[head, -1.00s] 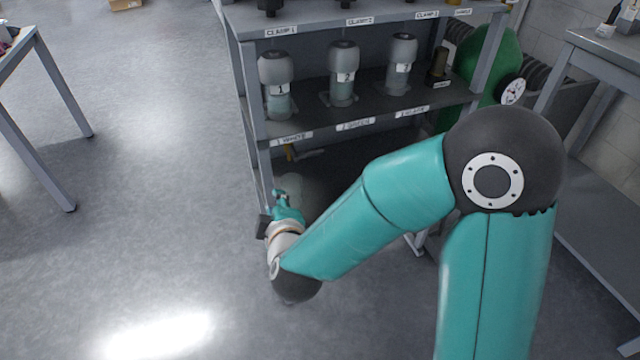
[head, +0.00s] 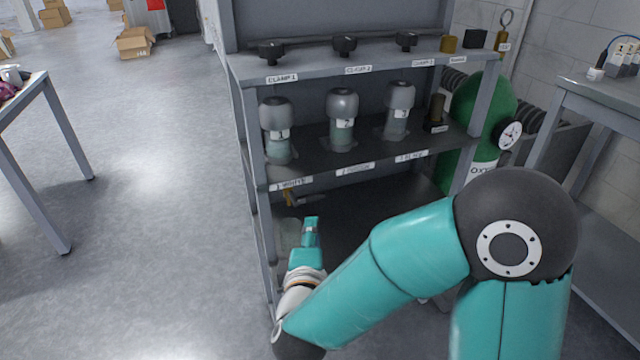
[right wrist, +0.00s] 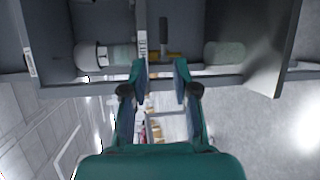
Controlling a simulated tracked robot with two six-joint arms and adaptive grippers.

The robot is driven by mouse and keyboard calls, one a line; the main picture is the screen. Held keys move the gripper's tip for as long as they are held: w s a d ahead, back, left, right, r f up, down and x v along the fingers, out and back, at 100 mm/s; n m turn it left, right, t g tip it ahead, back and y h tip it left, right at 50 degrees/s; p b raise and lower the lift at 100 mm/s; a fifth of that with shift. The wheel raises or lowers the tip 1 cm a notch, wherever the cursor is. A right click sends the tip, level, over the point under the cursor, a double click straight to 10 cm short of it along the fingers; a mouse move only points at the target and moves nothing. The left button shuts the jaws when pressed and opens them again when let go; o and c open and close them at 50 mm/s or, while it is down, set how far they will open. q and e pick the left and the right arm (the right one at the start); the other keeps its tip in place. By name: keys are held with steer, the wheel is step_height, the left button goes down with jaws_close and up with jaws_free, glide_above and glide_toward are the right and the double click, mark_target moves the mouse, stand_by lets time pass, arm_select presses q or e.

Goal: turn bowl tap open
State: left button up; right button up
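The bowl tap (head: 290,198) is a small brass-yellow fitting with a grey lever, just under the front left of the middle shelf. It also shows in the right wrist view (right wrist: 166,56), ahead of the fingertips, with a dark lever beside it. A pale translucent bowl (right wrist: 224,53) is below the tap; in the head view it is partly hidden behind my gripper. My right gripper (head: 310,232) is in front of the rack, below and slightly right of the tap. In the right wrist view its fingers (right wrist: 160,78) are apart and empty. My left gripper is out of view.
The grey rack's middle shelf (head: 330,169) holds three numbered bottles (head: 342,120) and a small dark fitting. Black clamp knobs (head: 345,46) are on the upper shelf. A green cylinder with a gauge (head: 510,135) stands right of the rack.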

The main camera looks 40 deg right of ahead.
mark_target(316, 201)
steer(key=shift+y, duration=0.3)
steer(key=p+x, duration=0.1)
steer(key=x, duration=0.3)
steer(key=p+x, duration=0.2)
steer(key=x, duration=0.3)
steer(key=p+x, duration=0.1)
steer(key=x, duration=0.3)
steer(key=shift+d+f, duration=0.15)
steer(key=shift+f, duration=0.2)
steer(key=shift+x, duration=0.8)
jaws_close()
